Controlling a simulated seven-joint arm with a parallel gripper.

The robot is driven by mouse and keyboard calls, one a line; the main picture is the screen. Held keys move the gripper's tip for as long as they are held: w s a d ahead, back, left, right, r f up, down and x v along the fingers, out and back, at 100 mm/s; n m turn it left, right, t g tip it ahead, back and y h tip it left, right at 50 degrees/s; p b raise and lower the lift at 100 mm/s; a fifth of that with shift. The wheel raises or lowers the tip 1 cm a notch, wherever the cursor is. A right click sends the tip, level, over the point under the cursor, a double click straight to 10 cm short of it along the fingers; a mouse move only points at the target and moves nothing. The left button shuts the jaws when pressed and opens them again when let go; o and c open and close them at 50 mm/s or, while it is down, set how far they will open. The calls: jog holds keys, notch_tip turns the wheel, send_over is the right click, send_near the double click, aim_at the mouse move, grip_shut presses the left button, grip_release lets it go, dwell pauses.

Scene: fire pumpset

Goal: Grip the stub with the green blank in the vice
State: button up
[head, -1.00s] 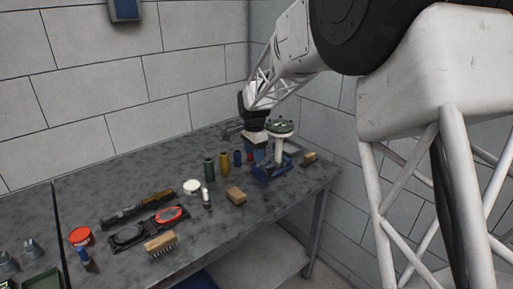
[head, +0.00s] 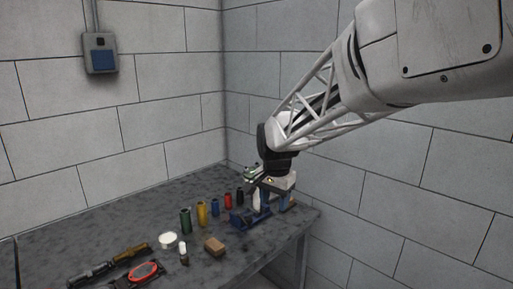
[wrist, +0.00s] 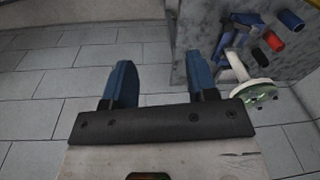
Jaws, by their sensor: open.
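The stub is a pale pipe with a round flange and green on its top. In the wrist view the stub (wrist: 252,92) stands to the right of my gripper (wrist: 163,62), apart from the fingers. Its lower end reaches the blue vice (wrist: 228,45). In the head view the stub (head: 250,174) is partly hidden behind my gripper (head: 278,205). The vice (head: 240,219) sits on the bench near its right end. My gripper's two blue fingers are spread and hold nothing. Bare floor shows between them in the wrist view.
A row of coloured cylinders stands left of the vice: green (head: 186,221), yellow (head: 202,213), blue (head: 215,207), red (head: 228,201). A wooden block (head: 214,246) lies in front. The bench (head: 120,225) ends just right of the vice, near the wall.

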jog(key=s+d+n, duration=0.2)
jog(key=s+d, duration=0.2)
jog(key=s, duration=0.6)
jog(key=s+d+n+t, duration=0.1)
jog(key=s+d, duration=0.4)
jog(key=s, duration=0.6)
jog(key=s+d+n, duration=0.3)
jog(key=s+d, duration=0.1)
jog(key=s, duration=0.7)
jog(key=shift+s+d+f+t, duration=0.15)
jog(key=shift+d+f+t, duration=0.15)
jog(key=shift+f, duration=0.15)
